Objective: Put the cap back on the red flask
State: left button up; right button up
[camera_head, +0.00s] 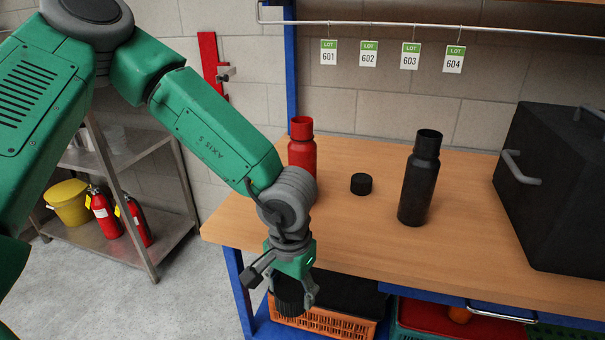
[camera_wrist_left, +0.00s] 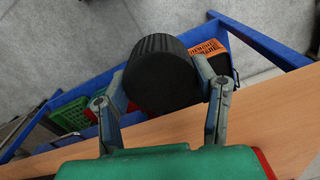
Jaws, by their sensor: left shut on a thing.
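The red flask (camera_head: 302,152) stands upright near the left end of the wooden table (camera_head: 340,228), behind my left arm, which hides part of its lower body. Its narrower red top shows. My left gripper (camera_head: 283,284) points down in front of the table's front edge. It is shut on a black ribbed cap (camera_head: 289,298), which also shows between the fingers in the left wrist view (camera_wrist_left: 160,80). A smaller-looking black cap (camera_head: 361,184) lies on the table right of the red flask. My right gripper is not in view.
A black flask (camera_head: 420,180) stands upright right of the loose cap. A large black case (camera_head: 555,190) fills the table's right end. Orange (camera_head: 335,322) and green crates sit below the table. A rail with lot tags (camera_head: 369,53) runs above.

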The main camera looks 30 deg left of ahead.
aim_at(301, 149)
jog(key=j+z, duration=0.15)
jog(key=j, duration=1.9)
